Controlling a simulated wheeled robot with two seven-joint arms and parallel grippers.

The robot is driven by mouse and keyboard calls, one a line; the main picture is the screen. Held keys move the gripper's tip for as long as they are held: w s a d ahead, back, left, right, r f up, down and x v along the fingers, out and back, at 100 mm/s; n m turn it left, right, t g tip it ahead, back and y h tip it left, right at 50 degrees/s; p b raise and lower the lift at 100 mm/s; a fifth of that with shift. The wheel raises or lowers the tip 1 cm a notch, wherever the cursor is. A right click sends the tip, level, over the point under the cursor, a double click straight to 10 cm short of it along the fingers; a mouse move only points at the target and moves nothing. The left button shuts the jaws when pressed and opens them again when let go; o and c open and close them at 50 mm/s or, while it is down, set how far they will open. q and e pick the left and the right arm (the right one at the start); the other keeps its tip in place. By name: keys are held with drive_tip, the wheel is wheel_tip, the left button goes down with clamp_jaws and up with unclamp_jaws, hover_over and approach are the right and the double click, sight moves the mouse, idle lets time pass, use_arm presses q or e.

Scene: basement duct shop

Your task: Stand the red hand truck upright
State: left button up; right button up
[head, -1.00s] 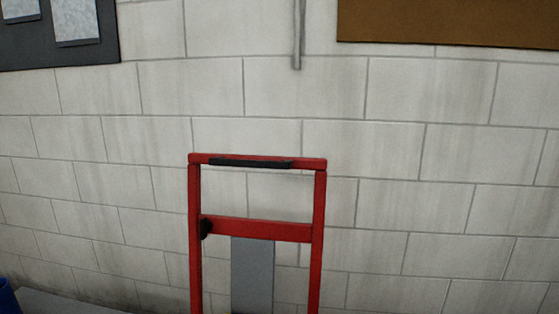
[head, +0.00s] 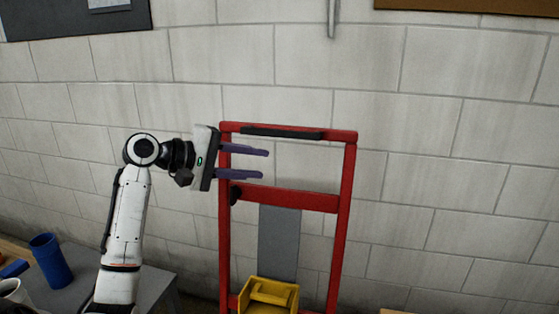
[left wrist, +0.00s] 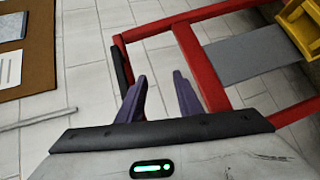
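The red hand truck (head: 343,200) stands in front of the block wall, with a black grip (head: 282,132) on its top bar. Its foot is out of view, and I cannot tell how far it leans. My left gripper (head: 264,164) is open at the truck's upper left, its two purple fingers pointing right, near the left rail between top bar and crossbar. In the left wrist view, the open fingers (left wrist: 160,76) have nothing visible between them, and the red frame (left wrist: 203,70) is close beyond and right of them. My right gripper is not in view.
A yellow bin (head: 268,304) is at the truck's lower part. A grey table (head: 150,288) at lower left bears a blue cup (head: 50,262) and a white cup (head: 14,291). A pipe (head: 332,15) and boards are on the wall above.

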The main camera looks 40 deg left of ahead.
use_arm(q)
drive_tip(key=n+t, duration=0.1)
drive_tip(key=t, duration=0.1)
approach(275, 134)
drive_tip(key=w, duration=0.1)
drive_tip(key=shift+h, duration=0.4)
drive_tip(key=p+x, duration=0.1)
drive_tip(key=x, duration=0.9)
drive_tip(key=shift+w+a+f+p, duration=0.1)
drive_tip(key=shift+w+f+p, duration=0.1)
drive_tip(key=shift+p, duration=0.2)
clamp_jaws()
